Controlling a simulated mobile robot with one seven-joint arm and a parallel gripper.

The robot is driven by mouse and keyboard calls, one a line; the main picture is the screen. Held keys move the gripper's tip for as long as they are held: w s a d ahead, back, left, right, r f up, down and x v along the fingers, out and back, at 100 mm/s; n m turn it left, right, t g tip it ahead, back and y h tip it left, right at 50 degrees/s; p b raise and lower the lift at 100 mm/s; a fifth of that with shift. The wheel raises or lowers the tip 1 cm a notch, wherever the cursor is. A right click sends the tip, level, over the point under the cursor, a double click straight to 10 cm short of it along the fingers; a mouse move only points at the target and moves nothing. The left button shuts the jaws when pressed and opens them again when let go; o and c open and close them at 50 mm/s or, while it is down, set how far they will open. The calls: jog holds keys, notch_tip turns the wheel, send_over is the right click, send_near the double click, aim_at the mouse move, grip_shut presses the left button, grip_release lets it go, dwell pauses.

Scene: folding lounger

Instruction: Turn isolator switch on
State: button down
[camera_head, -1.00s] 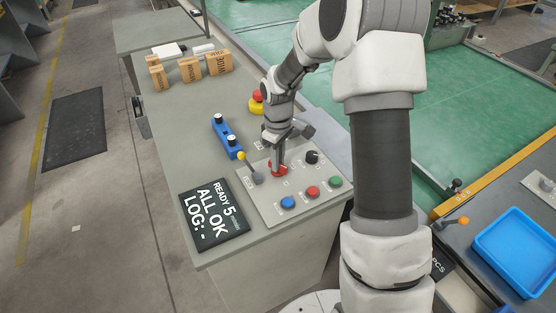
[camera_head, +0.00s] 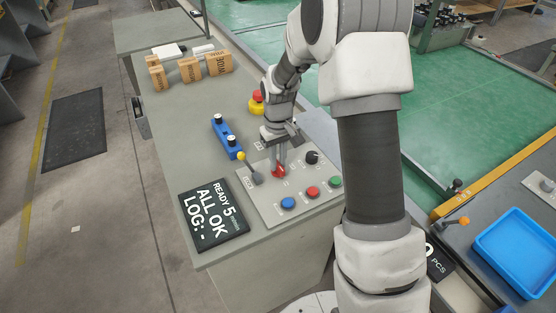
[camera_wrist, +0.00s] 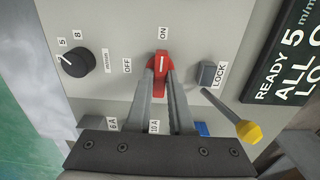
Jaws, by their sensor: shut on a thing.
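The red isolator switch (camera_head: 278,173) sits on the grey control panel (camera_head: 269,208) at the corner of the bench. In the wrist view the red handle (camera_wrist: 161,84) lies lengthwise, its white mark pointing at the ON label (camera_wrist: 163,32). The OFF label (camera_wrist: 127,66) is to its left. My gripper (camera_head: 279,167) points down onto the switch. In the wrist view my gripper (camera_wrist: 160,70) has one finger on each side of the handle and is shut on it.
A black knob (camera_wrist: 73,62), a yellow-tipped lever (camera_wrist: 248,131) and a LOCK block (camera_wrist: 207,74) stand close by. Blue, red and green buttons (camera_head: 312,192) line the panel's front. A display (camera_head: 213,214) reads "READY 5, ALL OK". A red-and-yellow emergency stop (camera_head: 257,103) stands behind.

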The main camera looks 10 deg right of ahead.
aim_at(278, 164)
jog(key=c, duration=0.8)
grip_release()
notch_tip(278, 164, up, 18)
jog(key=p, duration=0.2)
jog(key=shift+f, duration=0.25)
jog(key=s+r+m+t+p, duration=0.1)
jog(key=s+r+t+p, duration=0.15)
jog(key=s+r, duration=0.9)
jog(key=s+m+t+p, duration=0.1)
jog(key=s+t, duration=0.2)
jog(key=s, duration=1.1)
jog(key=shift+d+m, duration=0.25)
jog(key=shift+m, duration=0.15)
